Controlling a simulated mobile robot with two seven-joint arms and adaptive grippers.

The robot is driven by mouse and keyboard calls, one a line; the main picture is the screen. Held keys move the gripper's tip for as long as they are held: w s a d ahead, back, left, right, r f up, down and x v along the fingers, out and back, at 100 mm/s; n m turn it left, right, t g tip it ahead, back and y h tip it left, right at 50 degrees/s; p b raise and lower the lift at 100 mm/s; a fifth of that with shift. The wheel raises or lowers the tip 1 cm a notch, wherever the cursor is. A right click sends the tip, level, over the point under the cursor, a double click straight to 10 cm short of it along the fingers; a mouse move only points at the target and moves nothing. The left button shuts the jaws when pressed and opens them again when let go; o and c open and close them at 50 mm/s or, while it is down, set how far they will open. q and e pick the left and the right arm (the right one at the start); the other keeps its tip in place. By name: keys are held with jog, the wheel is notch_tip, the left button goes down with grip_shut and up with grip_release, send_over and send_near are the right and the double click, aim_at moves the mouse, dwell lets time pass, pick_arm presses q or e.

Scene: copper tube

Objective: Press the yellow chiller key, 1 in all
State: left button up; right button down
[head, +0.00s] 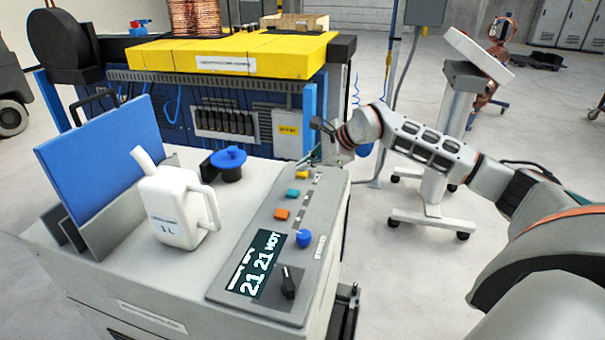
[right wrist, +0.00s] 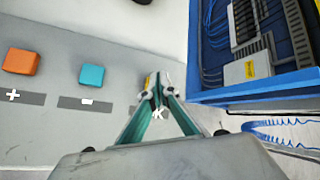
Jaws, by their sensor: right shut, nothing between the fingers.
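The yellow chiller key (head: 302,175) is at the far end of the sloped control panel (head: 247,245) on the white chiller, beyond the teal key (head: 293,194) and the orange key (head: 281,214). My right gripper (head: 314,158) is shut and empty, close to the yellow key from the far side. In the right wrist view the shut green fingers (right wrist: 157,106) meet over the yellow key (right wrist: 149,83) and partly hide it. I cannot tell whether they touch it. The teal key (right wrist: 91,76) and orange key (right wrist: 21,62) lie to the left. My left gripper is not in view.
A white jug (head: 175,208) and a blue cap (head: 229,157) stand on the chiller top. The panel also has a display (head: 256,264), a blue knob (head: 304,238) and a black switch (head: 289,283). A yellow-topped blue machine (head: 225,55) stands behind.

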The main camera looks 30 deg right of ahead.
aim_at(305, 174)
jog(key=shift+f, duration=0.4)
dwell(0.6)
jog(key=shift+r+p, duration=0.45)
jog(key=shift+r, duration=0.4)
jog(key=shift+r+p, duration=1.85)
jog(key=shift+r, duration=0.7)
jog(key=shift+f, duration=0.1)
